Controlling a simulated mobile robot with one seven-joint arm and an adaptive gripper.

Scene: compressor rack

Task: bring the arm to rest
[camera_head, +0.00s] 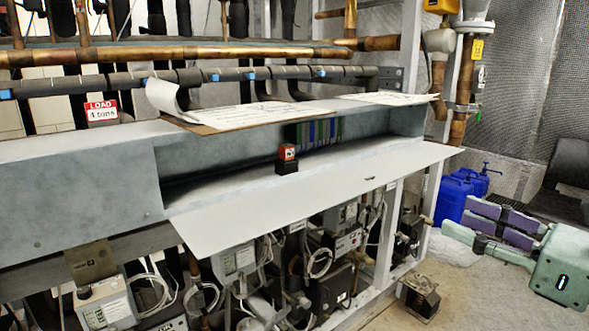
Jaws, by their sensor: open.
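My gripper (480,223) is at the right edge of the head view, green with dark purple finger pads. Its fingers point left, apart from each other and with nothing between them. It hangs in free air to the right of the compressor rack, clear of the open panel. The rest of my arm is out of view.
A grey flap (310,200) juts out from the rack. A small black and orange block (287,158) stands in the open channel. Papers (255,115) lie on top. Blue jugs (455,198) stand behind my gripper. A small metal box (419,296) sits on the floor.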

